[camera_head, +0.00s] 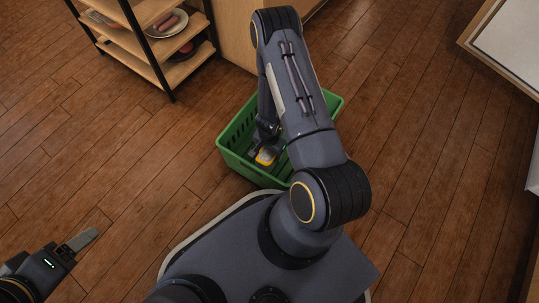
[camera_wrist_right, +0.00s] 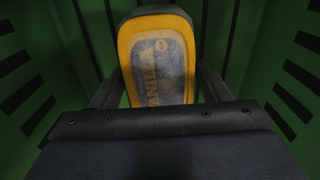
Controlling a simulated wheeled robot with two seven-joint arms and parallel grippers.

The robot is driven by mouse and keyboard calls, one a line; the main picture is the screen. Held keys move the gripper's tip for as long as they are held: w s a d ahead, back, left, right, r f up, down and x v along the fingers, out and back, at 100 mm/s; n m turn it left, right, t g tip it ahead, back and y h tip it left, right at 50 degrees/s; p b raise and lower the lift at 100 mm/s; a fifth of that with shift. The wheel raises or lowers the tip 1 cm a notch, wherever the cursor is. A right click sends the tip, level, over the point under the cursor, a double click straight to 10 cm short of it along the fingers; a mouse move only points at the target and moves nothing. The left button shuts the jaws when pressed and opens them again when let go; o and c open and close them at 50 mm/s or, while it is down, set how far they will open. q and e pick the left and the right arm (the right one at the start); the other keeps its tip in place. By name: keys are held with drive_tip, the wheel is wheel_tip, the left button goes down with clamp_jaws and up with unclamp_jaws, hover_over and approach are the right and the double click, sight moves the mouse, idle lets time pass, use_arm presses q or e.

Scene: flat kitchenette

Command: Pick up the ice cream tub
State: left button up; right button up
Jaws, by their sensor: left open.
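The ice cream tub (camera_head: 266,156), with a yellow rim and a pale lid, is inside the green basket (camera_head: 234,160) on the floor. In the right wrist view the tub (camera_wrist_right: 157,55) shows its lid lettering, "VANILLA". My right gripper (camera_head: 264,146) reaches down into the basket at the tub. In the right wrist view its fingers (camera_wrist_right: 158,88) lie one on each side of the tub; I cannot tell whether they press on it. My left gripper (camera_head: 88,238) is open and empty over the floor at the lower left, away from the basket.
A shelf rack (camera_head: 150,70) with plates of food stands at the upper left. A wooden cabinet (camera_head: 235,35) stands just behind the basket. A white-topped unit (camera_head: 508,45) is at the upper right. The wooden floor is clear left and right of the basket.

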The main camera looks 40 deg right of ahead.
drive_tip(key=c, duration=0.7)
drive_tip(key=shift+c, duration=0.4)
drive_tip(key=shift+r, duration=0.1)
